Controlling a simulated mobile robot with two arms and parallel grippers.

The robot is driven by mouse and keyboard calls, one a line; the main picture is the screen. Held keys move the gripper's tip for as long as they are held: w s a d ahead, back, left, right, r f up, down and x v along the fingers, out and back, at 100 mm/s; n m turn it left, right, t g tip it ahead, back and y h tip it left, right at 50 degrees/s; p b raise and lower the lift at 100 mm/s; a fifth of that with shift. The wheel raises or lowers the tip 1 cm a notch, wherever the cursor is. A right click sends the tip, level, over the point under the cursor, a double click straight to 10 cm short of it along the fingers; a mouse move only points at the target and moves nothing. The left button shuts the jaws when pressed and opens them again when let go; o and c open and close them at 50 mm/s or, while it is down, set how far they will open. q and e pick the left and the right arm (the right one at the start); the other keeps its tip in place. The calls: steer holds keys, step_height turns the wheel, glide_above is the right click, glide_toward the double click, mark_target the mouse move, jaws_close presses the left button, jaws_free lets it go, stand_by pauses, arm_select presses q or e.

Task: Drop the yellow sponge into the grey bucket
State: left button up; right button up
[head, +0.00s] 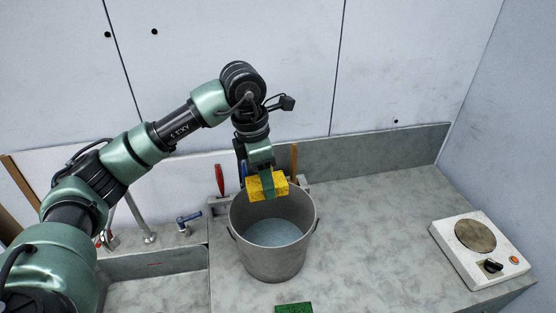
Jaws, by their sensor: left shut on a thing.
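The yellow sponge (279,184) is a small block held in my left gripper (266,182), which comes down from above with its fingers around it. The sponge is over the far part of the grey bucket's opening, and seems to be about at or above the rim. The grey bucket (270,262) stands upright on the counter, with an open top and a pale blue-grey inside bottom. The gripper hides part of the sponge. My right gripper is not in view.
A sink (150,262) with a tap (148,237) lies left of the bucket. A red-handled tool (219,180) stands behind it. A green block (294,308) lies at the front edge of view. A hot plate (475,236) stands at right. The counter between is clear.

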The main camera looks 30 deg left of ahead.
arm_select(q)
steer(key=shift+w+f, duration=0.1)
steer(key=shift+w, duration=0.2)
steer(key=shift+s+f+b, duration=0.9)
steer(key=shift+f+b, duration=0.05)
steer(key=shift+f, duration=0.15)
steer(key=shift+w+f+b, duration=0.25)
steer(key=shift+f+b, duration=0.3)
steer(key=shift+f, duration=1)
steer(key=o, duration=1.4)
steer(key=r, duration=0.2)
steer(key=r+b, duration=0.1)
steer(key=r, duration=0.2)
steer(key=r+b, duration=0.1)
steer(key=r, duration=0.1)
steer(key=shift+s+a+r, duration=0.3)
steer(key=shift+a+r, duration=0.05)
steer(key=shift+a, duration=0.05)
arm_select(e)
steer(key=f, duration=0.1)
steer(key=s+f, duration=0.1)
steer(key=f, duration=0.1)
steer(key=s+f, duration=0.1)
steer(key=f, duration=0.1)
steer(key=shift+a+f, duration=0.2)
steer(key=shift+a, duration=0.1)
